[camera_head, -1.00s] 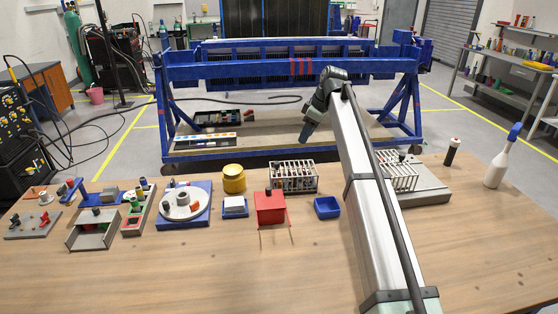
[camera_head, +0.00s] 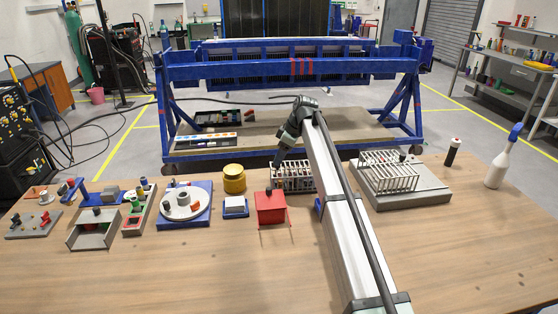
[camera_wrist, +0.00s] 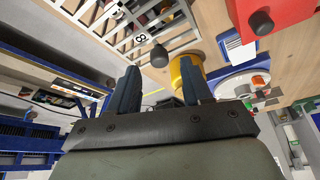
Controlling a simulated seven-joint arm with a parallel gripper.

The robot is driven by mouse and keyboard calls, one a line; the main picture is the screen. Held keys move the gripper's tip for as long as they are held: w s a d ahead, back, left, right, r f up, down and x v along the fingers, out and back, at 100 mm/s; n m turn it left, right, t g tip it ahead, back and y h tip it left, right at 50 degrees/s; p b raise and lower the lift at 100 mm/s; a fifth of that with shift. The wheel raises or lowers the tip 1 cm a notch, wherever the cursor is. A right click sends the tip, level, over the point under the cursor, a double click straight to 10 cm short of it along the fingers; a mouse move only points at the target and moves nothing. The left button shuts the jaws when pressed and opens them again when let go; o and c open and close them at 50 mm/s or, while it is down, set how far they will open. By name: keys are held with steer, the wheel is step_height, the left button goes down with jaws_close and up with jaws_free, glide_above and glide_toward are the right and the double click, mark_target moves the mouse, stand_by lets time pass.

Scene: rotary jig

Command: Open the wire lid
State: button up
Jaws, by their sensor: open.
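The wire lid (camera_wrist: 90,35) is a white wire grid with a dark round knob (camera_wrist: 159,56) at its edge, in the wrist view. In the head view the wire basket (camera_head: 303,178) stands at the back of the table, behind the red box, partly hidden by my arm. My gripper (camera_wrist: 160,78) is open and empty. The knob appears just beyond and between its two fingertips, not visibly touched. In the head view my gripper (camera_head: 275,178) is at the basket's left end. Small items show beneath the wires.
A red box (camera_head: 270,208) with a dark knob stands in front of the basket. A yellow cylinder (camera_head: 234,181) and a white block (camera_head: 234,206) on a blue base are to the left. A second wire rack (camera_head: 385,180) on a grey plate is to the right. The front table is clear.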

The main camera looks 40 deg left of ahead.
steer(key=shift+x, duration=1.25)
steer(key=shift+c, duration=0.5)
jaws_close()
